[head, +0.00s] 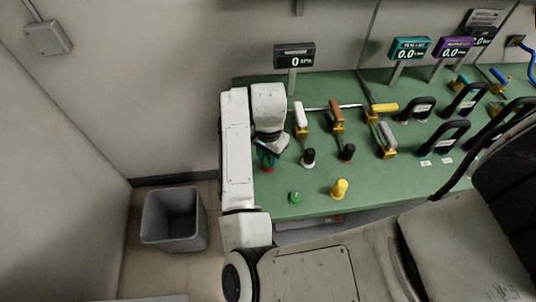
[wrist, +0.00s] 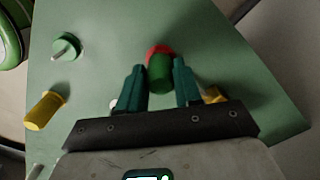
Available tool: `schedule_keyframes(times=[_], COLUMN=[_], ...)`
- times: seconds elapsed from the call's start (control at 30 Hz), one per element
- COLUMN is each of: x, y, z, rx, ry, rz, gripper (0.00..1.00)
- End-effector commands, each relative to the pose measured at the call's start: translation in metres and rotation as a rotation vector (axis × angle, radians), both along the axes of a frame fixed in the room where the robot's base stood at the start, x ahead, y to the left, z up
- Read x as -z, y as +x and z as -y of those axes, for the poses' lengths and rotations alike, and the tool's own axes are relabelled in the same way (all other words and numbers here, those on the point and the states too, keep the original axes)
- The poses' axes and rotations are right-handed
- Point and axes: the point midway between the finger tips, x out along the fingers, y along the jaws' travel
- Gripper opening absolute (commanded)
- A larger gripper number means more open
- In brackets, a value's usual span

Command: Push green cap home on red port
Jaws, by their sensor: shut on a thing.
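A green cap (wrist: 160,74) sits between the two teal fingers of my gripper (wrist: 159,70) in the wrist view, and my gripper is shut on it. The red port (wrist: 158,49) shows as a red rim just beyond the cap, and the cap overlaps it. I cannot tell how far the cap is seated on the port. In the head view my gripper (head: 268,152) points down at the left end of the green table, with a bit of the red port (head: 267,169) below it. The cap is mostly hidden there.
A green knob-like piece (head: 295,197) and a yellow cap (head: 340,188) stand near the front edge of the green table (head: 318,206). Black-topped pieces (head: 308,157) and coloured valve handles stand to the right. A grey bin (head: 173,218) is on the floor at left.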

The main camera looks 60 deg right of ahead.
Motion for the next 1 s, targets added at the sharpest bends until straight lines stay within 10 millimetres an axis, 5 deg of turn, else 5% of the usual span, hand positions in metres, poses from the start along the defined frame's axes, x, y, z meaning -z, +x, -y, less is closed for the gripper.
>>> schedule_keyframes(times=[0.03, 0.07, 0.33, 0.67, 1.0], x=[0.003, 0.001, 0.001, -0.003, -0.060], y=[0.000, 0.000, 0.000, 0.000, 0.001], z=[0.000, 0.000, 0.000, 0.000, 0.001], rx=[0.000, 0.000, 0.000, 0.000, 0.004], ry=[0.001, 0.001, 0.001, 0.000, 0.000], rz=[-0.001, -0.001, 0.000, 0.001, 0.005], gripper=[0.04, 0.37, 0.62, 0.64, 0.64])
